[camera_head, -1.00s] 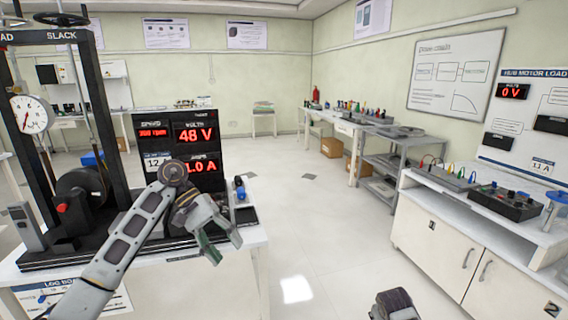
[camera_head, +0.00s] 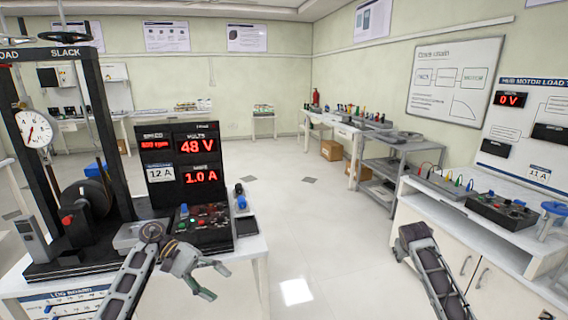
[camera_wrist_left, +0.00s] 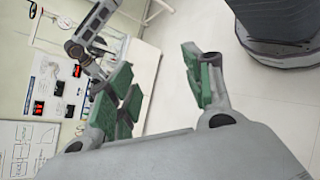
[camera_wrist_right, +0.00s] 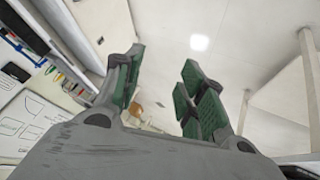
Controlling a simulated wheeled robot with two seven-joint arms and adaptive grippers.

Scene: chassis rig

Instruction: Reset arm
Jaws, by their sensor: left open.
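My left gripper (camera_head: 212,280) hangs in front of the left bench's right side, below the control box, in the head view. Its green-padded fingers are apart with nothing between them in the left wrist view (camera_wrist_left: 158,82). My right arm (camera_head: 432,270) rises at the lower right of the head view, in front of the white cabinet; its fingers cannot be made out there. In the right wrist view my right gripper (camera_wrist_right: 160,82) has its green-padded fingers apart and empty.
The left bench holds a black load frame (camera_head: 101,110) with a dial gauge (camera_head: 35,129), a red-digit display (camera_head: 184,160) and a control box (camera_head: 205,228). The right cabinet (camera_head: 450,238) carries a black button box (camera_head: 502,210). Clear floor (camera_head: 300,240) lies between them.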

